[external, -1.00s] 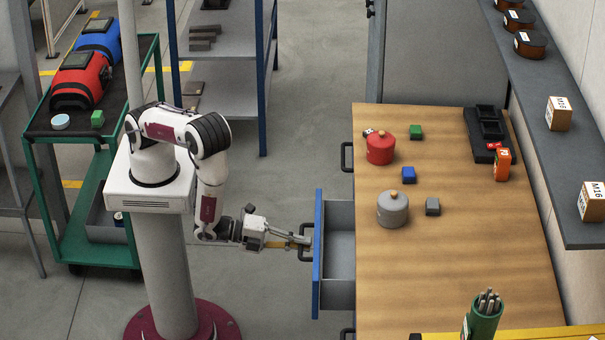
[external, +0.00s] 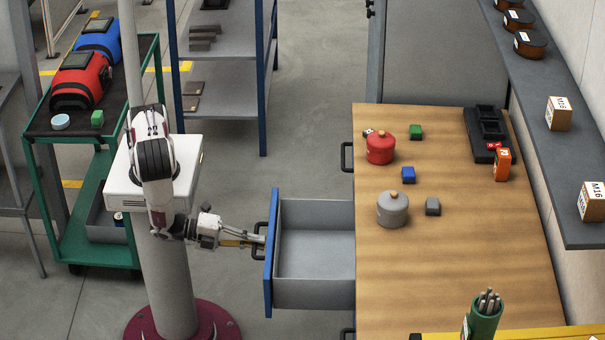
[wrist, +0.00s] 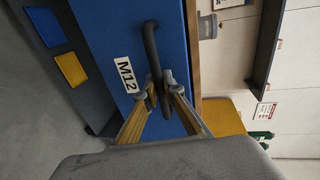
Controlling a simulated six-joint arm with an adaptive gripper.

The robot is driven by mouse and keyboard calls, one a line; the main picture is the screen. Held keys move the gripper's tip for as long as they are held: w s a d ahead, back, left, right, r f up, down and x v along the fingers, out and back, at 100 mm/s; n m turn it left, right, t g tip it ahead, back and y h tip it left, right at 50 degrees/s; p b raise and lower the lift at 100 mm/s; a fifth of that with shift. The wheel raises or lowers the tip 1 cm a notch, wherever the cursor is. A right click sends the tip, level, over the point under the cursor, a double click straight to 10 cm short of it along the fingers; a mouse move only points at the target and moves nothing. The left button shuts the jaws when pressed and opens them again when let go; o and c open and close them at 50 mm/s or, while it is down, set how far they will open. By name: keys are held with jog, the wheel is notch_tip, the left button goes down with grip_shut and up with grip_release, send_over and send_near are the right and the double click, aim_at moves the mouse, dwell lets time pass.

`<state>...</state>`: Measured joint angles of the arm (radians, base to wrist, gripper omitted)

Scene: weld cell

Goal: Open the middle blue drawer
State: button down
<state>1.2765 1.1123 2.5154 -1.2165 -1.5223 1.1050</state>
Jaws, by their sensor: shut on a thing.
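The middle blue drawer (external: 269,255) is pulled well out of the wooden-topped bench (external: 440,265) in the external view. Its grey inside (external: 315,245) is visible and looks empty. My gripper (external: 262,242) is at the drawer front, shut on the dark handle (external: 258,250). In the wrist view the blue front (wrist: 110,35) carries an M12 label (wrist: 127,75). There the dark bar handle (wrist: 151,50) passes between the fingertips of my gripper (wrist: 160,82).
A red pot (external: 380,150), a grey pot (external: 393,210) and several small blocks stand on the bench top. A green cart (external: 70,240) stands behind my arm at the left. A blue-framed shelf (external: 262,100) stands at the back. Open floor lies around the drawer.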

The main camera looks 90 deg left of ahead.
jog(key=shift+f+v, duration=0.25)
jog(key=shift+v, duration=1)
jog(key=shift+s, duration=0.1)
jog(key=c, duration=2.4)
grip_release()
jog(key=shift+s, duration=0.2)
jog(key=v, duration=1.1)
jog(key=shift+s+r, duration=0.1)
jog(key=shift+s, duration=0.15)
